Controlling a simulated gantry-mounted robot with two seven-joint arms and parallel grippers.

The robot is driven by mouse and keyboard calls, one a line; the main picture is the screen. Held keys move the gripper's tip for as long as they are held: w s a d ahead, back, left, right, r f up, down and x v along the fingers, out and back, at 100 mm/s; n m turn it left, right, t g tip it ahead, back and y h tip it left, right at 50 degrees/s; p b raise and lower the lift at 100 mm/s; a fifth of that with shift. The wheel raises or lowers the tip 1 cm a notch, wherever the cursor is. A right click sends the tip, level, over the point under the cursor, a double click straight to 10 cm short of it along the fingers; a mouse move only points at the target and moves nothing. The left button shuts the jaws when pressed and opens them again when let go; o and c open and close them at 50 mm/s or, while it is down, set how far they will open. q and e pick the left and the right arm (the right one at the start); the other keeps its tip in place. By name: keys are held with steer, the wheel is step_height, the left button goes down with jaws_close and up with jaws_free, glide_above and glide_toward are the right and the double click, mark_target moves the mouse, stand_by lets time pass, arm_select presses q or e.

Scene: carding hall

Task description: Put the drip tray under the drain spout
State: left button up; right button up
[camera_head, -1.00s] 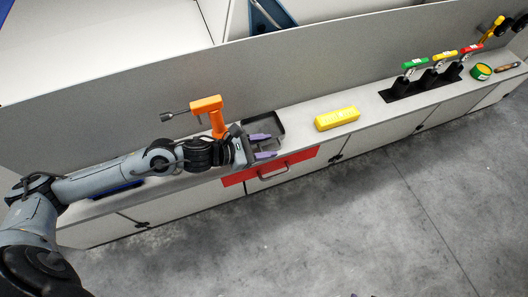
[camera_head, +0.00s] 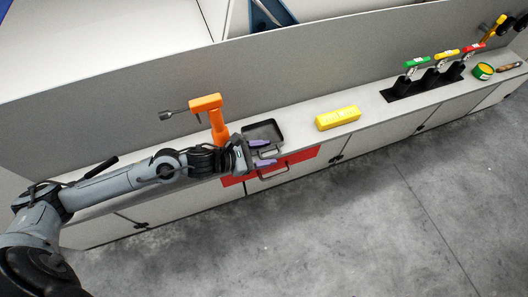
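A dark, shallow rectangular tray (camera_head: 263,131), which looks like the drip tray, lies on the narrow grey ledge. My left gripper (camera_head: 262,153) is at the tray's front side, above the ledge edge and the red drawer front. Its two purple fingers are apart, with no clear grip on the tray; whether they touch its front edge I cannot tell. An orange upright piece with a grey nozzle (camera_head: 208,113) stands just left of the tray; I cannot tell if it is the drain spout. My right gripper is not in view.
A yellow block (camera_head: 338,118) lies right of the tray. Green, yellow and red-handled levers (camera_head: 446,57) and a green-yellow round tin (camera_head: 482,71) are further right. A red drawer (camera_head: 295,161) with a handle is below the ledge. A grey panel rises behind.

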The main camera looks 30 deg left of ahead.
arm_select(q)
steer(key=shift+o, duration=1.2)
steer(key=shift+r, duration=0.2)
steer(key=shift+s+a, duration=0.15)
steer(key=shift+s, duration=0.1)
steer(key=p+v, duration=0.2)
steer(key=v, duration=0.7)
steer(key=shift+p+v, duration=1.1)
steer(key=shift+v, duration=0.05)
steer(key=shift+r, duration=0.1)
